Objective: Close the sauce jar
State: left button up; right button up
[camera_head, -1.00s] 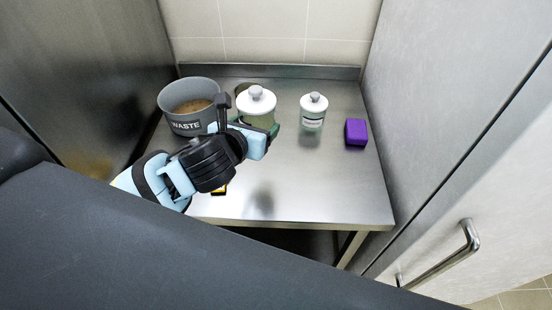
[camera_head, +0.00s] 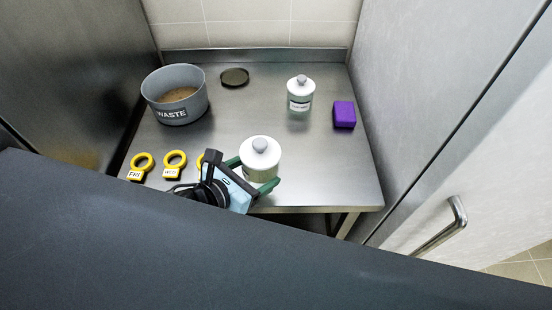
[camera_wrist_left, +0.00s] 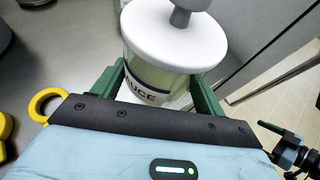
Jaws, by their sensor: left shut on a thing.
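The sauce jar (camera_head: 259,166) is pale green glass with a white lid (camera_head: 254,151) and grey knob. My left gripper (camera_head: 254,174) is shut around the jar's body near the counter's front edge. In the left wrist view, the green fingers are on both sides of the jar (camera_wrist_left: 150,78), and its label partly reads "UCE". The white lid (camera_wrist_left: 172,38) sits on the jar's mouth; I cannot tell how tightly. The jar's bottom is hidden, so its height above the counter is unclear.
A grey WASTE pot (camera_head: 174,96) stands at back left, with a dark round disc (camera_head: 234,77) beside it. A second white-lidded jar (camera_head: 300,97) and a purple block (camera_head: 344,115) stand at right. Yellow ring tags (camera_head: 142,165) lie front left. The counter's middle is clear.

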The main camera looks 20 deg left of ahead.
pick_arm(q)
jog(key=s+d+f+m+g+h, duration=0.1)
jog(key=s+d+m+h, duration=0.1)
jog(key=s, duration=0.3)
jog(key=shift+s+d+f, duration=0.2)
jog(key=shift+d+f, duration=0.15)
jog(key=shift+f, duration=0.05)
jog(key=w, duration=0.4)
jog(key=w+a+f, duration=0.1)
jog(key=w, duration=0.4)
jog(key=w+a, duration=0.1)
jog(key=w, duration=0.4)
jog(key=shift+w+f, duration=0.15)
jog(key=shift+f, duration=0.1)
jog(key=shift+w+a, duration=0.1)
jog(key=shift+w, duration=0.25)
